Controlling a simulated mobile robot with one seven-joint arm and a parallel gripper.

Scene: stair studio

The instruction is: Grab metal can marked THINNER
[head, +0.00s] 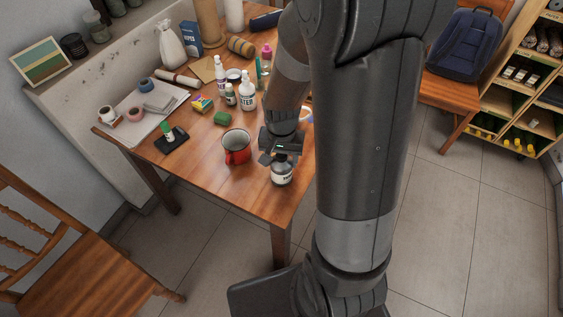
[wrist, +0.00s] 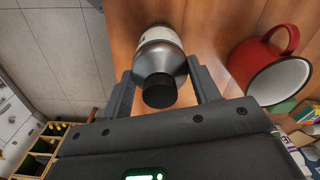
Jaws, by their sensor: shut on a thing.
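The metal can (head: 282,175) is silver-grey with a white label, only partly readable, and stands near the front right corner of the wooden table in the head view. In the wrist view the can (wrist: 158,50) shows its grey shoulder and black cap between the two fingers. My gripper (head: 280,158) is over the can from above in the head view. In the wrist view my gripper (wrist: 162,85) is shut on the can, one finger on each side. I cannot tell whether the can touches the table.
A red mug (head: 237,150) stands just left of the can, and it also shows in the wrist view (wrist: 262,62). The table's front edge is close to the can.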

